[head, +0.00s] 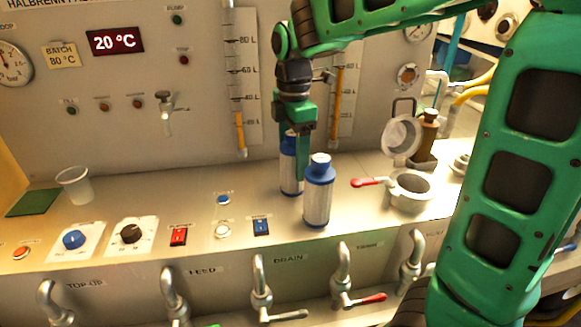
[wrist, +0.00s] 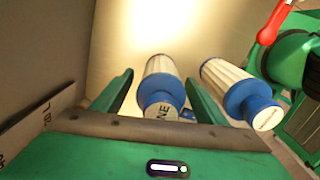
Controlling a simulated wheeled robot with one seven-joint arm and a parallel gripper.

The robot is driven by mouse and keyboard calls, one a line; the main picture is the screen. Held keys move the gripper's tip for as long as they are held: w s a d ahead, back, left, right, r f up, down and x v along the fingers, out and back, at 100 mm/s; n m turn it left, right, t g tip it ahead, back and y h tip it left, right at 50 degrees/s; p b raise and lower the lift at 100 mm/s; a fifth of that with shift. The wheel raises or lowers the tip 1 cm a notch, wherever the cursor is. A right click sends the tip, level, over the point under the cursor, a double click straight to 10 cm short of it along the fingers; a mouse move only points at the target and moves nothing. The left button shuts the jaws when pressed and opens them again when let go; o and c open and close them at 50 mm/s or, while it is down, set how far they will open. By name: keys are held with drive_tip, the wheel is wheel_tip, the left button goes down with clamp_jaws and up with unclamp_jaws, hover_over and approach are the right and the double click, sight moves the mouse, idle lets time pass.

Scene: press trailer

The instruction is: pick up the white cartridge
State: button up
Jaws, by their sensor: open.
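Two white ribbed cartridges with blue ends stand upright on the metal counter. The front cartridge (head: 318,203) is in clear view. The rear cartridge (head: 290,177) stands just behind and left of it, its upper part partly hidden by my gripper (head: 302,146). In the wrist view my gripper (wrist: 159,80) is open, with one cartridge (wrist: 160,90) lined up between its two fingers; its end bears partly readable letters. I see no clear contact with the fingers. The other cartridge (wrist: 238,90) is outside the right finger, close beside it.
A round pot with an open lid (head: 411,191) and red lever (head: 368,182) stands right of the cartridges, with a brown bottle (head: 428,130) behind. A plastic cup (head: 75,185) stands far left. Knobs and switches line the counter's front. The gauge panel rises close behind.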

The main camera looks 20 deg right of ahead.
drive_tip(key=c, duration=1.2)
drive_tip(key=shift+c, duration=0.2)
drive_tip(key=shift+r, duration=0.15)
